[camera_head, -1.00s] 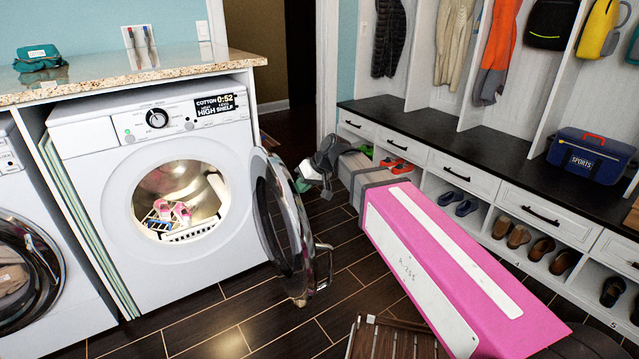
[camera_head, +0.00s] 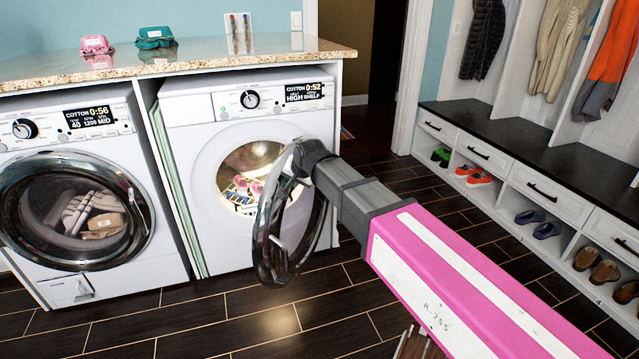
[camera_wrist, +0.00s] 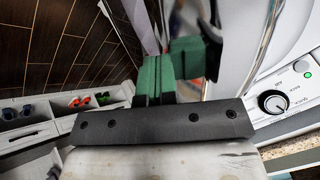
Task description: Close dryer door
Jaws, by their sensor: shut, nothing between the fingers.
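The white dryer (camera_head: 210,180) stands right of another front-loader, under the counter. Its round glass door (camera_head: 272,235) with a chrome rim hangs partly open on the right side. Inside the lit drum (camera_head: 245,160) are pink and white shoes on a rack. My gripper's dark end (camera_head: 312,154) is at the upper outer side of the door; its fingers are hidden there. In the wrist view the green fingers (camera_wrist: 168,74) are together and empty, close beside the door's shiny rim (camera_wrist: 243,45). Whether they touch it I cannot tell. The dryer's knob (camera_wrist: 273,102) shows at right.
The left machine (camera_head: 75,215) has its door shut. A granite counter (camera_head: 200,60) runs above both. A bench with shoe cubbies (camera_head: 500,150) stands at right. The dark floor (camera_head: 230,315) in front of the dryer is clear. A wooden slatted thing (camera_head: 415,345) shows at the bottom edge.

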